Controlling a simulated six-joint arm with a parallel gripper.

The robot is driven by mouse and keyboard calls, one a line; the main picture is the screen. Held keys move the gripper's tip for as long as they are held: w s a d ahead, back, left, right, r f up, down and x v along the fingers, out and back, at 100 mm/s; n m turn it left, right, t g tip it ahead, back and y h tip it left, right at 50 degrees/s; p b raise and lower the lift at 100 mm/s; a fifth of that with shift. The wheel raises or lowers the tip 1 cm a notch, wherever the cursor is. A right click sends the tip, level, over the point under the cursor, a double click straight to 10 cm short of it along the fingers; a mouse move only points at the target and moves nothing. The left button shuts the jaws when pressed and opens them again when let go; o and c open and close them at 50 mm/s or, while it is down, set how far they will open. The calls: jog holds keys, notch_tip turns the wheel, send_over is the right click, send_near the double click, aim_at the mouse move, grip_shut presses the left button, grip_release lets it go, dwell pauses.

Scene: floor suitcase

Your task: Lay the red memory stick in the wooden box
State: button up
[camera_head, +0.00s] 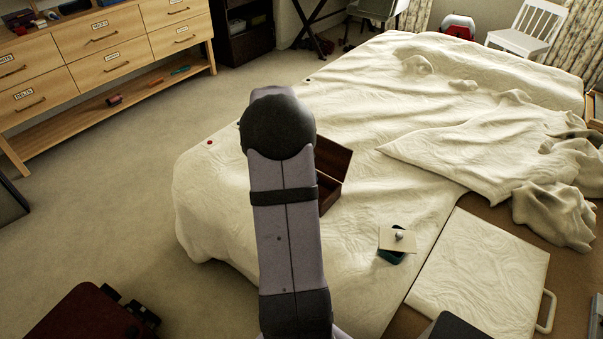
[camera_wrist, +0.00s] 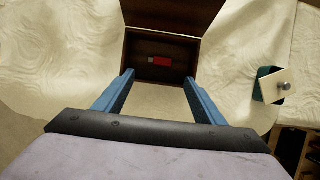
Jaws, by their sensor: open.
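The wooden box (camera_wrist: 132,50) stands open on the cream bed cover, a dark reddish-brown box with its lid raised on the far side. In the head view the box (camera_head: 334,158) is partly hidden behind my arm. A small red piece with a greyish end, which looks like the red memory stick (camera_wrist: 160,61), lies inside the box on its floor. My gripper (camera_wrist: 158,78) is open, its two blue fingers apart at the near side of the box with nothing between them. In the head view my arm hides the gripper.
A teal item with a pale card and a metal knob on top (camera_head: 398,239) lies right of the box. A tiny red object (camera_head: 210,142) lies on the bed's left part. A cream panel with a handle (camera_head: 480,270) is at lower right. Bunched cloth (camera_head: 555,205) lies further right.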

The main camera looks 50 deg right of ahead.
jog(key=shift+a, duration=0.2)
jog(key=a+m+y, duration=0.3)
jog(key=a+m, duration=0.6)
jog(key=a, duration=1.4)
jog(key=s+a+m, duration=0.4)
jog(key=s+a, duration=0.1)
jog(key=a, duration=0.3)
jog(key=s+a+m+y, duration=0.1)
jog(key=s+a+m, duration=0.4)
jog(key=a, duration=0.4)
jog(key=shift+s+f+y, duration=0.25)
jog(key=shift+y, duration=0.05)
jog(key=shift+a, duration=0.1)
notch_tip(320, 180, up, 14)
jog(key=p, duration=1.4)
notch_tip(320, 180, down, 27)
jog(key=b, duration=2.6)
jog(key=shift+b, duration=0.4)
